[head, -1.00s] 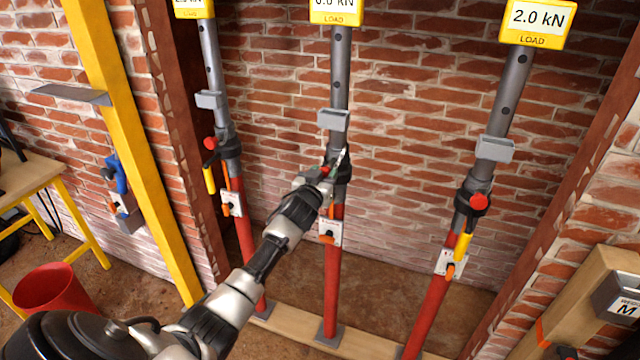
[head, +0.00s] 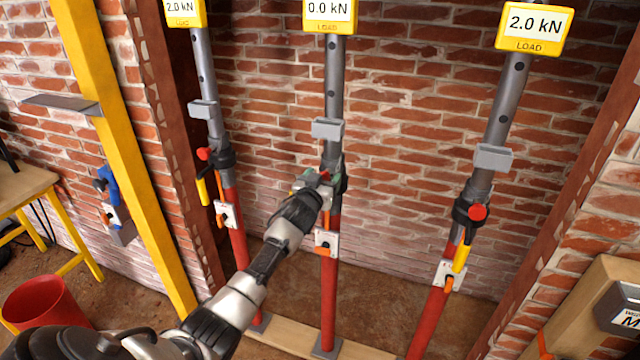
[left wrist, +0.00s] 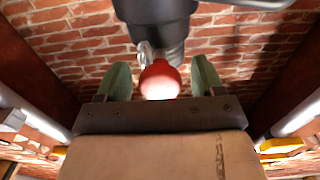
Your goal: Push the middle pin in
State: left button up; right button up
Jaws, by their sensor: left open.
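The middle prop (head: 332,95) stands upright, red below and grey above, with a 0.0 kN display (head: 329,14) on top. My left gripper (head: 321,180) is at its collar and hides much of it. In the left wrist view the pin's round red knob (left wrist: 159,80) lies between the two green fingertips of my left gripper (left wrist: 162,77). The fingers are open, with a gap on both sides of the knob. How deep the pin sits is hidden. My right gripper is not in view.
A left prop (head: 206,80) and a right prop (head: 503,95) each show 2.0 kN. The right one has a red knob (head: 477,212) at its collar. A brick wall stands behind. A red bucket (head: 45,305) is at lower left.

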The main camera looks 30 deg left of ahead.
pick_arm(q)
jog(key=b+v, duration=0.1)
jog(key=v, duration=0.9)
jog(key=shift+s+b, duration=0.3)
jog(key=shift+s, duration=0.05)
jog(key=s+d+f+m+g+h, duration=0.1)
jog(key=s+d+f+g, duration=0.2)
jog(key=f, duration=0.9)
jog(key=s+d+f+m+g+h, duration=0.15)
jog(key=s+f, duration=0.35)
jog(key=f, duration=0.7)
jog(key=s+d+f+g, duration=0.1)
jog(key=s+f+g, duration=0.25)
jog(key=f, duration=0.85)
jog(key=s+d+f+m+g+h, duration=0.1)
jog(key=s+d+f+g, duration=0.15)
jog(key=s+f, duration=0.65)
jog(key=s+d+f+g, duration=0.2)
jog(key=s+d+f, duration=0.3)
jog(key=s, duration=0.6)
jog(key=s+d+f+m+g, duration=0.1)
jog(key=s+f+g, duration=0.1)
jog(key=s, duration=0.7)
jog(key=s+d+f+g, duration=0.2)
jog(key=s+f, duration=0.3)
jog(key=s, duration=0.4)
jog(key=shift+s+d+m+h, duration=0.25)
jog(key=shift+s+m+h, duration=0.1)
jog(key=shift+h, duration=0.1)
